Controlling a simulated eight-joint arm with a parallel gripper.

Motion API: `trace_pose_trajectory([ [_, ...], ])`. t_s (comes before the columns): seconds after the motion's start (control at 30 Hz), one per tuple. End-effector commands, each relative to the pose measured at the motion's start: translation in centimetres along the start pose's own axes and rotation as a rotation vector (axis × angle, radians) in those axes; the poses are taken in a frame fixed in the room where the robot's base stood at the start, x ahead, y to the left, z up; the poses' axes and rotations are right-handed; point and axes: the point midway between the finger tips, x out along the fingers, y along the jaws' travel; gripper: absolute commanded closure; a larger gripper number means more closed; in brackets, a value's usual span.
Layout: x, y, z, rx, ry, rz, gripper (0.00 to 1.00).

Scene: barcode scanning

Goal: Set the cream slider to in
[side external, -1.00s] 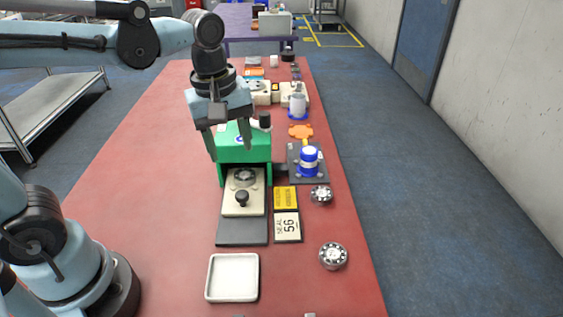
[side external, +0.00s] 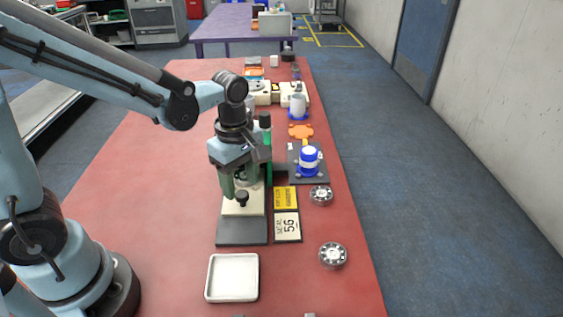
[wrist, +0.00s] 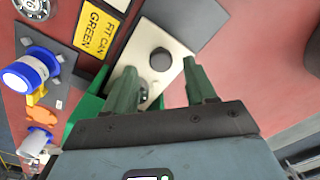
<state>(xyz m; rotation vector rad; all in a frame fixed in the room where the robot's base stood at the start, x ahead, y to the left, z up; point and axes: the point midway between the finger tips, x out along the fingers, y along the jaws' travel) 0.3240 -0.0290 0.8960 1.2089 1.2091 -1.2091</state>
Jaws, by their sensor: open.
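The cream slider (side external: 243,208) is a flat plate with a black knob (side external: 241,199), lying on a dark grey base (side external: 242,232) and projecting from the front of the green housing (side external: 268,146). My gripper (side external: 243,190) is low over the slider, just behind the knob in the side view, and hides most of the housing. In the wrist view the open fingers (wrist: 159,68) stand apart at either side of the cream plate (wrist: 165,38), with the knob (wrist: 161,59) near the gap between their tips. I cannot tell whether a finger touches the slider.
Yellow and white label plates (side external: 286,197) lie right of the base. A blue-and-white knob (side external: 309,156) stands on a grey plate behind them. Round metal dials (side external: 333,255) lie along the right edge. A white tray (side external: 232,278) is in front. The table's left side is clear.

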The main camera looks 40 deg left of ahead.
Motion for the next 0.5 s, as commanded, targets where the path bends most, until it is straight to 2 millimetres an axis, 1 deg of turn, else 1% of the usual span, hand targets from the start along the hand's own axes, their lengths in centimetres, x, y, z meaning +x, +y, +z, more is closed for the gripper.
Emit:
trace_pose_trajectory([
  [0.03,0.7,0.1,0.0,0.0,0.0,0.0,0.44],
  [0.2,2.7,0.0,0.0,0.0,0.0,0.0,0.44],
  [0.47,2.4,-3.1,3.1,0.006,0.0,0.001,0.44],
  [0.5,2.0,-3.3,3.2,0.002,0.001,0.001,0.44],
])
